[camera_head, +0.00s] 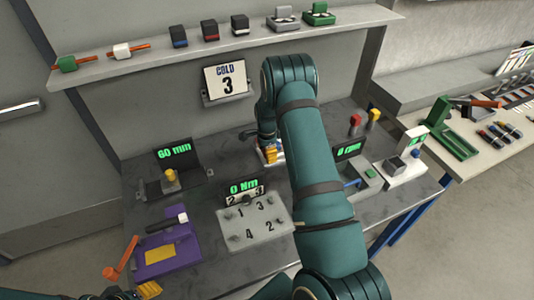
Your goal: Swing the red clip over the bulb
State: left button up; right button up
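My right arm comes in from the lower right, and its gripper (270,155) points down at the back middle of the table. Its yellow fingertips are over a small pale base with a bit of red at its edge, mostly hidden by the gripper. I cannot tell whether it is open or shut. My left gripper (148,290) shows only partly at the bottom left edge, apart from the table's devices. A red-topped piece (355,120) stands at the back right. I cannot clearly make out the clip or the bulb.
A purple device (165,251) with an orange lever stands at the left front. A numbered grey plate (258,229) is in the middle. A white device (401,171) with a blue knob is at the right. A shelf (220,50) with small items runs above.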

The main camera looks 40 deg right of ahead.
jog(key=shift+f, duration=0.3)
grip_shut()
